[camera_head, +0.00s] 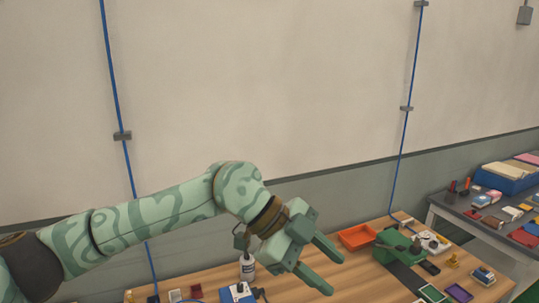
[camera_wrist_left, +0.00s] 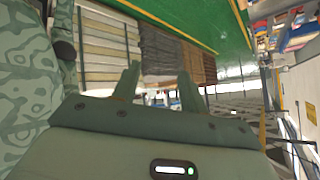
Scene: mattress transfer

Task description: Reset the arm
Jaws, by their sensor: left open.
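My left arm reaches in from the left in the head view, green with a darker pattern. My left gripper (camera_head: 328,268) hangs above the wooden table, fingers pointing down and to the right. The two fingers are apart with nothing between them. In the left wrist view the same gripper (camera_wrist_left: 158,80) shows its two fingers spread and empty. My right arm and gripper are not in either view.
The wooden table (camera_head: 345,283) holds an orange tray (camera_head: 356,237), a green device (camera_head: 396,246), a white bottle (camera_head: 247,267) and small boxes. A grey table (camera_head: 476,228) with a blue bin (camera_head: 508,178) stands at right. Blue cables run down the wall (camera_head: 270,80) behind.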

